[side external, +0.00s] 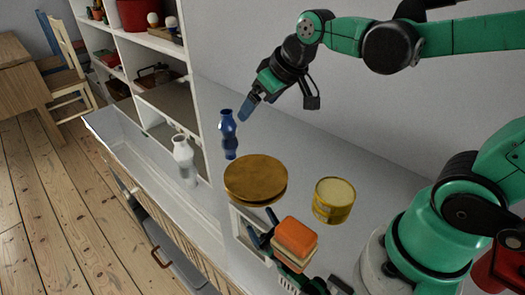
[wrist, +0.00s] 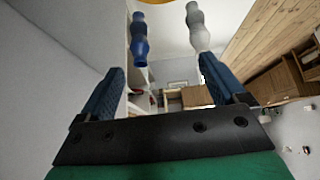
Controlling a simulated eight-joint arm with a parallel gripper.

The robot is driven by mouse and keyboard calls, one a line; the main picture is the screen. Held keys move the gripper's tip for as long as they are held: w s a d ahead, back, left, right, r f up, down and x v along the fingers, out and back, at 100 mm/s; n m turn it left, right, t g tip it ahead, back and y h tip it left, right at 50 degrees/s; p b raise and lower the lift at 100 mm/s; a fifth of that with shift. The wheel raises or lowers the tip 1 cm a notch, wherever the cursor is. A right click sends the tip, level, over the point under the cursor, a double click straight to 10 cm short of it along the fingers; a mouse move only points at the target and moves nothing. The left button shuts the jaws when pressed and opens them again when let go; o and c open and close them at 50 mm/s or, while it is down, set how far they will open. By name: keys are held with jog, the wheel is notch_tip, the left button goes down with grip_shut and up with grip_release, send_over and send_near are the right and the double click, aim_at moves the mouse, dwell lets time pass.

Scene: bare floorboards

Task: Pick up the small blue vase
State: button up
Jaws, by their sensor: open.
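The small blue vase (side external: 228,136) stands upright on the grey counter in the side external view. In the wrist view the blue vase (wrist: 139,40) hangs from the top edge, left of centre, beyond the fingertips. My gripper (side external: 245,111) is just right of the vase's upper part in the side external view, and I see no contact. In the wrist view my gripper (wrist: 161,75) has its two blue fingers spread wide with nothing between them.
A white vase (side external: 184,160) stands left of the blue one. A round gold-brown object (side external: 255,177), a yellow can (side external: 333,201) and an orange-topped stack (side external: 295,237) are nearer the camera. White shelving (side external: 196,90) rises close behind left. Counter right of the blue vase is clear.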

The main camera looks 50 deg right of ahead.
send_near(226, 112)
jog(key=s+a, duration=0.3)
jog(key=shift+n+g+y, duration=0.4)
jog(key=shift+n+y, duration=0.1)
jog(key=shift+n, duration=0.3)
jog(key=w+d+f, duration=0.1)
jog(key=w, duration=0.1)
jog(key=w+d+f, duration=0.1)
jog(key=w+f, duration=0.1)
jog(key=w+d+f, duration=0.1)
jog(key=w, duration=0.1)
jog(key=shift+f, duration=0.3)
jog(key=shift+w+d+f, duration=0.1)
jog(key=shift+w+f, duration=0.25)
jog(key=shift+f, duration=0.25)
jog(key=shift+x, duration=2.6)
grip_shut()
jog(key=shift+r, duration=0.1)
